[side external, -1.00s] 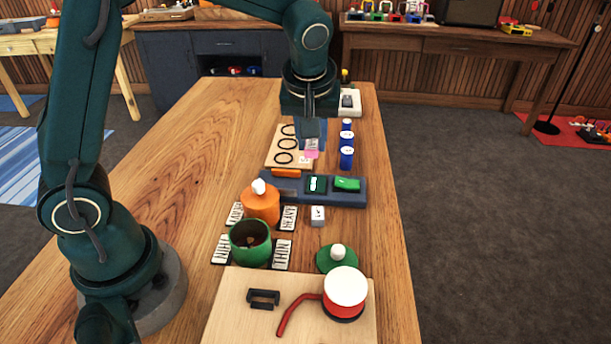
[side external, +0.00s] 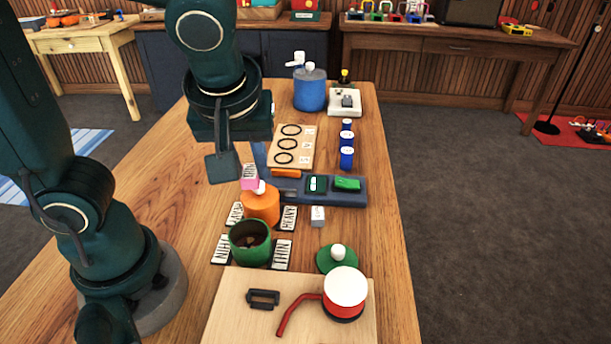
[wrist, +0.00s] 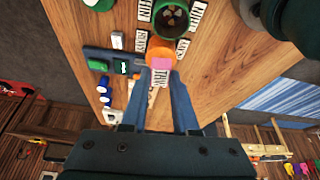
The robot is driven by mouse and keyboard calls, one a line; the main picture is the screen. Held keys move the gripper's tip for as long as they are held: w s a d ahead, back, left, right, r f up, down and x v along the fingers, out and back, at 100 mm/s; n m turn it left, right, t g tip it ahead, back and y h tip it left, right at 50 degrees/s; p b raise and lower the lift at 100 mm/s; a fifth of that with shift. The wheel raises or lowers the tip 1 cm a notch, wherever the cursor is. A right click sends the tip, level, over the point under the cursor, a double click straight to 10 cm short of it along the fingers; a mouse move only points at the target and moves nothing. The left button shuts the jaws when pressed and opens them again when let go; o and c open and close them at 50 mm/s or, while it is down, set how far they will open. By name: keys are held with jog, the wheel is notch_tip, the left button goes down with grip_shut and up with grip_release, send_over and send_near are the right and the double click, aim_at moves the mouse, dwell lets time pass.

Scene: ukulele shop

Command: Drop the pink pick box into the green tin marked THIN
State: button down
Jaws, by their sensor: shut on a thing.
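My gripper (side external: 243,172) is shut on the pink pick box (side external: 250,178), holding it up in the air. The green tin (side external: 250,245) stands open nearer the camera, with small dark contents inside and THIN labels (side external: 282,254) on both sides. In the side view the box appears above and behind the orange tin, apart from the green tin. The green lid (side external: 337,259) with its white knob lies on the table to the right.
The closed orange tin (side external: 259,207), with HEAVY labels (side external: 289,218), stands just behind the green tin. A blue rack (side external: 349,196) holds green boxes. Blue jars (side external: 346,158) and a ringed board (side external: 291,147) lie beyond. A pale board (side external: 230,315) with a red-and-white container is in front.

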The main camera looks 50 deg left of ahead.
jog(key=shift+s+d+r+m, duration=0.3)
jog(key=shift+s+d+r, duration=0.1)
jog(key=shift+s, duration=0.3)
jog(key=shift+s+d+r+m, duration=0.2)
jog(key=shift+s+d+m, duration=0.05)
jog(key=shift+d+m, duration=0.2)
jog(key=shift+f, duration=2.9)
jog(key=c, duration=0.6)
grip_release()
jog(key=v, duration=0.5)
jog(key=shift+s+r, duration=0.1)
